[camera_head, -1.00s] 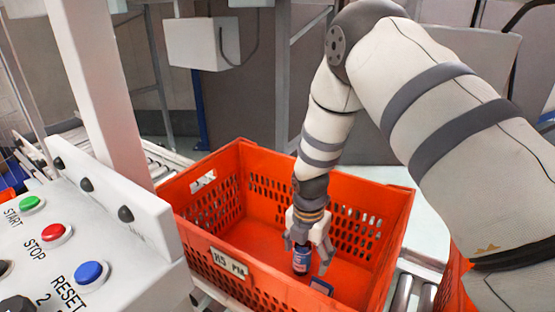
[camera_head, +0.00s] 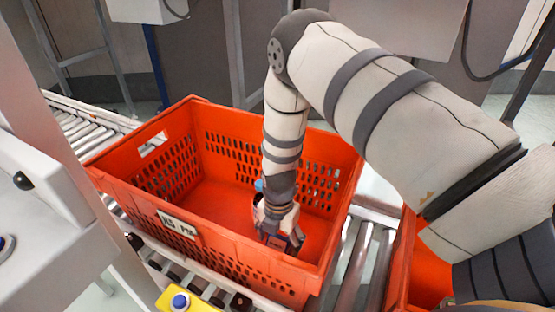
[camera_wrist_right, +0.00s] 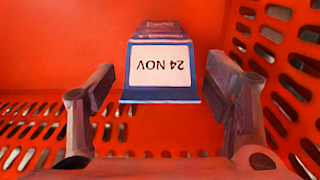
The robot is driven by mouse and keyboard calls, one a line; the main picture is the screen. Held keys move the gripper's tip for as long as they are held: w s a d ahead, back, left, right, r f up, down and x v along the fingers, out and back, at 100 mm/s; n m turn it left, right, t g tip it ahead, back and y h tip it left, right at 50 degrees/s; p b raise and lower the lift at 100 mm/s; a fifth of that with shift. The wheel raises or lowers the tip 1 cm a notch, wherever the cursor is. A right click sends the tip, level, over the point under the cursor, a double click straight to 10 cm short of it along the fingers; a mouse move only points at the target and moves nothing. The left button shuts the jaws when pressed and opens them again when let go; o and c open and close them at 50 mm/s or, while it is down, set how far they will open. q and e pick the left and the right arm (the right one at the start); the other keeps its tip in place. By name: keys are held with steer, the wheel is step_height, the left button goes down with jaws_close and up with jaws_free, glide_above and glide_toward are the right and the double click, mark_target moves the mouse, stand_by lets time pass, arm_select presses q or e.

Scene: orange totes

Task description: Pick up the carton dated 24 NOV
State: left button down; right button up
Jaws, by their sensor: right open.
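The carton dated 24 NOV (camera_wrist_right: 160,92) is blue with a white label. In the right wrist view its printed date appears upside down. It lies between the two fingers of my right gripper (camera_wrist_right: 160,80), which are open with a gap on each side. In the head view my right gripper (camera_head: 282,240) reaches down into the orange tote near its front right part. There the gripper mostly hides the carton. My left gripper is not in view.
The orange tote (camera_head: 240,262) has perforated walls around the gripper and a label on its front. A small light-blue item (camera_head: 259,185) shows just behind my right wrist. Another orange tote (camera_head: 408,262) stands at the right. Roller conveyors (camera_head: 350,262) run beside them.

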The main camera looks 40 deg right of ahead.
step_height(320, 180, down, 2)
steer(key=shift+f, duration=0.1)
jaws_close()
